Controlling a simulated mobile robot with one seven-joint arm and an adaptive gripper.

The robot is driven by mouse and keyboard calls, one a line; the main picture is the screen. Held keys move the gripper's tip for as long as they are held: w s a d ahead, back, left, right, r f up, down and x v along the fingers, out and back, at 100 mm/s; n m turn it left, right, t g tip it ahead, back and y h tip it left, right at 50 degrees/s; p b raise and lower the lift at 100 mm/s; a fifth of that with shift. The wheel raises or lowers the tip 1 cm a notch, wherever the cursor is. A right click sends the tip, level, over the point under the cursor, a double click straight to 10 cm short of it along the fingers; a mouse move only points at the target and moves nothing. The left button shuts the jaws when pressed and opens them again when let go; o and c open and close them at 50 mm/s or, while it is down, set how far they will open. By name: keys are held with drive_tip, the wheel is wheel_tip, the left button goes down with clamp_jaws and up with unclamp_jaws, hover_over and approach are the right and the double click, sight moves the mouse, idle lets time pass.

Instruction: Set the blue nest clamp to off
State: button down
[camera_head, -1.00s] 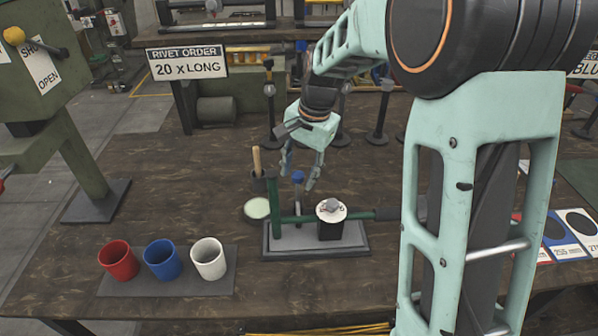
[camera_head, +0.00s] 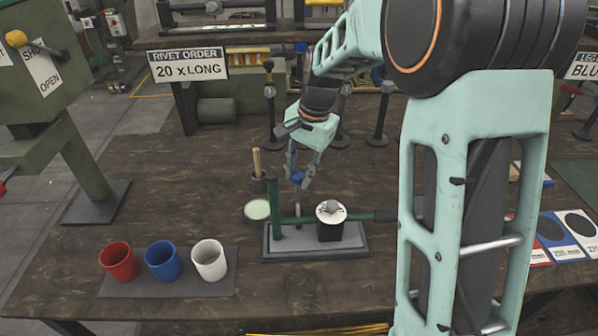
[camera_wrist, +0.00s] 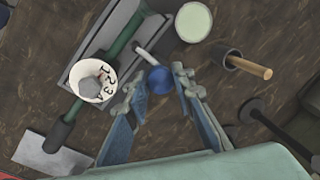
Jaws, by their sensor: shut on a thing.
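The blue nest clamp shows as a blue ball knob (camera_head: 298,177) on a thin upright lever at the back of the green-and-grey fixture (camera_head: 285,246). In the wrist view the blue knob (camera_wrist: 160,80) sits between my two fingertips, atop a pale rod. My gripper (camera_head: 299,182) reaches down from above and is shut on the blue knob. The fingers hide part of the knob in the head view, and I cannot read any on or off mark for the clamp.
A white numbered dial (camera_head: 331,211) on a black block stands just right of the lever. A pale green disc (camera_head: 257,210) and a wooden-handled tool (camera_head: 257,165) are close on the left. Red, blue and white cups (camera_head: 208,259) stand at the front left.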

drive_tip(key=w+g+p, duration=0.1)
drive_tip(key=p, duration=0.2)
drive_tip(key=shift+w+r, duration=0.15)
drive_tip(key=shift+r, duration=0.25)
drive_tip(key=w+f+g+p, duration=0.1)
drive_tip(key=w+f+p, duration=0.4)
drive_tip(key=w, duration=0.6)
drive_tip(key=shift+g, duration=0.4)
drive_tip(key=shift+w+f, duration=0.1)
drive_tip(key=shift+f, duration=0.05)
